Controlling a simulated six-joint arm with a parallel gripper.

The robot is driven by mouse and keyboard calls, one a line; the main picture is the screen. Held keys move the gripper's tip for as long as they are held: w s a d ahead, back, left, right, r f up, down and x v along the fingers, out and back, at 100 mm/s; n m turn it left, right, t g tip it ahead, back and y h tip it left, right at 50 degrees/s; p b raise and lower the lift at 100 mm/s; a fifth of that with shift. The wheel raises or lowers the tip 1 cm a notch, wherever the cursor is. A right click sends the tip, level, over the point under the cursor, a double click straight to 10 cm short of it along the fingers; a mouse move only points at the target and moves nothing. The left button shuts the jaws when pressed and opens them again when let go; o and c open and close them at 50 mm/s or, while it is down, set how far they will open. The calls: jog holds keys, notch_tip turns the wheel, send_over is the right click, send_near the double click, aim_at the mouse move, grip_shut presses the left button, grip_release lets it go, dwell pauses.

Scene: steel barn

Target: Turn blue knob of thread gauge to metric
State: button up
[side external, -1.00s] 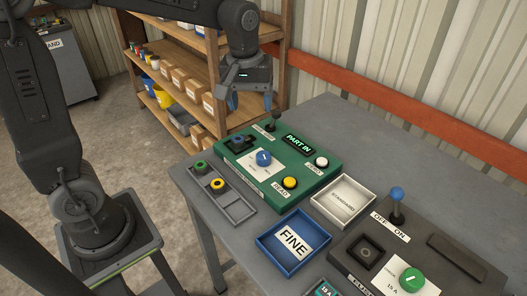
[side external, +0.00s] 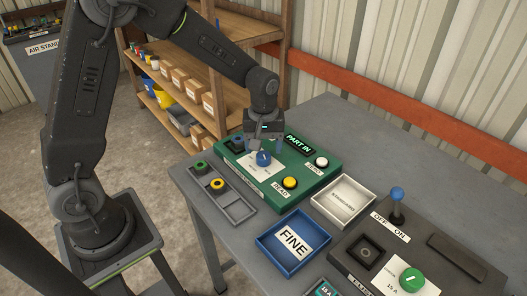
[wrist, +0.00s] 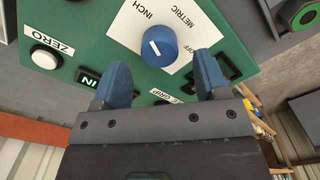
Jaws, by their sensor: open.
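The green thread gauge (side external: 300,182) sits on the grey table, and its panel fills much of the wrist view (wrist: 100,45). Its blue knob (side external: 263,158) stands on a white label; in the wrist view the knob (wrist: 160,44) has a short white mark on its left side. INCH and METRIC are printed on the label around it. My gripper (side external: 264,148) is above the gauge, close to the knob. In the wrist view my open gripper (wrist: 162,68) has its two blue fingers apart with nothing between them; the knob lies just beyond their tips.
The gauge also has a yellow button (side external: 290,182), a white ZERO button (side external: 321,161) and a PART IN display (side external: 299,145). A grey sorting tray (side external: 236,211), a blue FINE tray (side external: 270,244) and a white tray (side external: 322,217) stand nearby. A dark box with a green knob (side external: 412,279) is front right.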

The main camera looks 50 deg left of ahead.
aim_at(264, 158)
jog(key=shift+f, duration=1.25)
jog(key=shift+c, duration=0.4)
jog(key=c, duration=0.8)
jog(key=shift+c, duration=0.2)
jog(key=shift+m, duration=0.3)
jog(key=m, duration=0.5)
jog(key=shift+m, duration=0.3)
jog(key=m, duration=0.6)
jog(key=shift+d, duration=0.1)
jog(key=shift+m, duration=0.4)
